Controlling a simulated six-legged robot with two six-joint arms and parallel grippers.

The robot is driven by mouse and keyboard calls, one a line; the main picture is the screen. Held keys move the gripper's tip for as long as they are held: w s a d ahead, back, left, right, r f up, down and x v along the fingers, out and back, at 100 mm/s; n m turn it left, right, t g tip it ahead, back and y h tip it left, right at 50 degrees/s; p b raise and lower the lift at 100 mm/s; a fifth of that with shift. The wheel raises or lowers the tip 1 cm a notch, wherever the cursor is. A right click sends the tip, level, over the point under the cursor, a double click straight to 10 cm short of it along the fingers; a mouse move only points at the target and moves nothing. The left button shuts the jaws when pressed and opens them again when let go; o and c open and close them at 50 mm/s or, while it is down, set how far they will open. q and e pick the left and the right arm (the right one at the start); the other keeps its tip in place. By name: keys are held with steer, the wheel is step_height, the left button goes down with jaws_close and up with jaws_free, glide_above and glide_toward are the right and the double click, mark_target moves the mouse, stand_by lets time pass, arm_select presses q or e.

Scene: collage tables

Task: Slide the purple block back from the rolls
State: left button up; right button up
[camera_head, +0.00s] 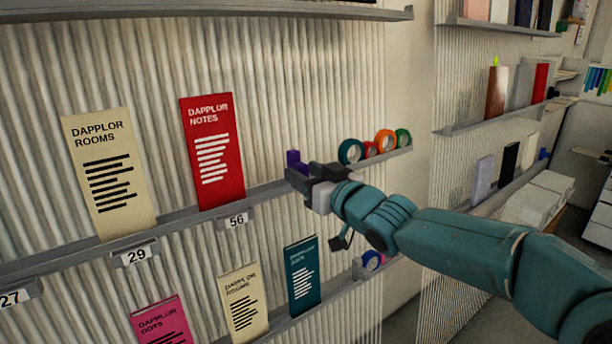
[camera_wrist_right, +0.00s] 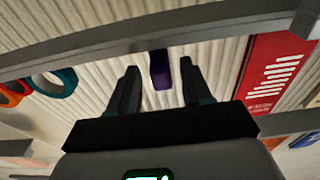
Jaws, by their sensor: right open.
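The purple block (camera_head: 294,160) stands on the upper shelf in the head view, between the red booklet and the tape rolls (camera_head: 385,142). My right gripper (camera_head: 300,179) is at the shelf's front edge, close to the block and partly in front of it. In the right wrist view the purple block (camera_wrist_right: 160,70) shows between and beyond the two open fingers of the gripper (camera_wrist_right: 160,82). I cannot tell whether a finger touches it. The rolls (camera_wrist_right: 52,82) are at the left there, apart from the fingers. My left gripper is not in view.
A red booklet (camera_head: 212,150) and a cream booklet (camera_head: 108,172) lean on the same shelf (camera_head: 265,189). A lower shelf (camera_head: 330,285) holds more booklets and a roll (camera_head: 372,260). Another shelf unit stands at the right. The ribbed wall backs the shelves.

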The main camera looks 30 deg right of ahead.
steer(key=s+d+p, duration=0.1)
steer(key=s, duration=1.5)
steer(key=shift+s+d, duration=0.15)
